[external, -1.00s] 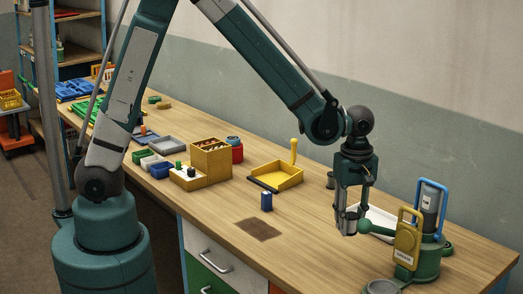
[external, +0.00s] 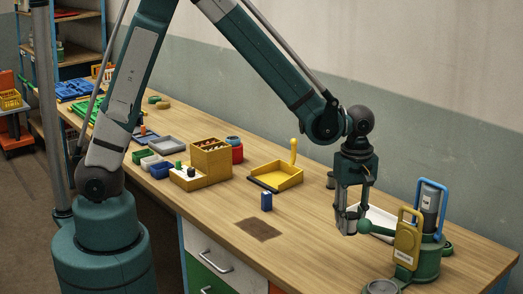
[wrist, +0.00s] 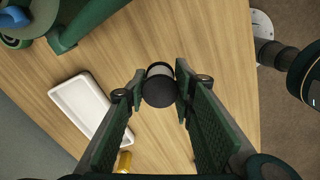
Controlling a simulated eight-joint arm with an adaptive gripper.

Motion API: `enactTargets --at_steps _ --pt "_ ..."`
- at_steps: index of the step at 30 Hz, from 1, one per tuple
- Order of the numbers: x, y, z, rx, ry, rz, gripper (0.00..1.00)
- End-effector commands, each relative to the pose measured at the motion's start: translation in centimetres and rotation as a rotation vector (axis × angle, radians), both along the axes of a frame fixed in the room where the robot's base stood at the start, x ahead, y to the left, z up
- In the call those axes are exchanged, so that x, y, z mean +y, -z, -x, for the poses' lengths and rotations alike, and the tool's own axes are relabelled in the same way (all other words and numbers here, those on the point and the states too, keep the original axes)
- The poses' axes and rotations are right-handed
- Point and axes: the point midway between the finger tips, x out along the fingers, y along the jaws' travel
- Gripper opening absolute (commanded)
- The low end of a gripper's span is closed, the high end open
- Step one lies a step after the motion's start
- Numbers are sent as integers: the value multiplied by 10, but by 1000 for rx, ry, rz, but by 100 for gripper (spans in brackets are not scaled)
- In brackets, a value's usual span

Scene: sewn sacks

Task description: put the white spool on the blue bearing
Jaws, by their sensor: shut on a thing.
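My gripper (external: 347,226) points straight down low over the right part of the bench. It is shut on a pale, dark-topped cylinder, which looks like the white spool (wrist: 159,88). The spool sits upright between the fingertips in the wrist view; whether its base touches the bench is hard to tell. A small blue cylinder with a dark top, which may be the blue bearing (external: 266,201), stands upright on the bench to the left of my gripper, clear of it.
A green stand with blue and yellow handles (external: 428,262) is close right of my gripper. A white tray (wrist: 88,110) lies behind it. A yellow dustpan (external: 277,177) and a wooden box (external: 211,158) stand further left. The bench between the gripper and blue cylinder is clear.

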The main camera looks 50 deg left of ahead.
Motion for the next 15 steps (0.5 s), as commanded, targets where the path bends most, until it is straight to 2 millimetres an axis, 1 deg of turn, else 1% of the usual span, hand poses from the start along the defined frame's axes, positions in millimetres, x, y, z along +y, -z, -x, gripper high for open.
enactTargets --at_steps 5,8,11,15 --pt "8 -2 -9 0 -21 0 14" --pt "17 -3 -19 0 -43 0 14" --pt "30 -5 -32 0 -73 0 14" --pt "54 -9 -54 0 -128 0 14"
